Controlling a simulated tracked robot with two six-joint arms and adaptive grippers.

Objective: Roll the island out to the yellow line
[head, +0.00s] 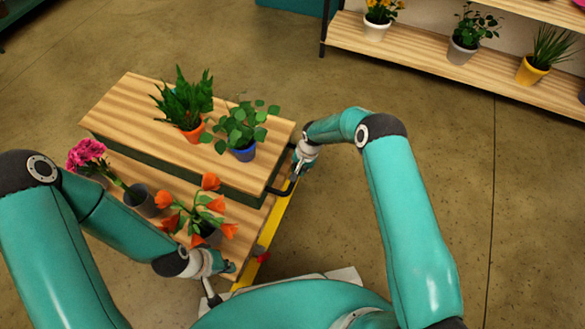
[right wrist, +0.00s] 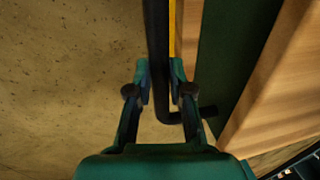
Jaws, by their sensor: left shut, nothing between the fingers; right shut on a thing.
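The island (head: 120,95) has a wooden top, a dark green side and a lower wooden tier (head: 125,180). A black handle bar (head: 285,189) sticks out at its right end; the right wrist view also shows the bar (right wrist: 157,45). My right gripper (head: 298,168) is shut on this bar, with its fingers (right wrist: 160,88) on either side of it. A yellow strip (head: 272,228) runs along the island's right edge; I cannot tell whether it lies on the floor or on the island. My left gripper (head: 229,268) is shut and empty near the island's lower right corner.
Potted plants (head: 190,128) (head: 242,149) stand on the top. Pink flowers (head: 88,153) and orange flowers (head: 205,205) are on the lower tier. A small red part (head: 263,257) is near my left gripper. A plant shelf (head: 425,62) stands at the back right. The floor (head: 460,180) at right is clear.

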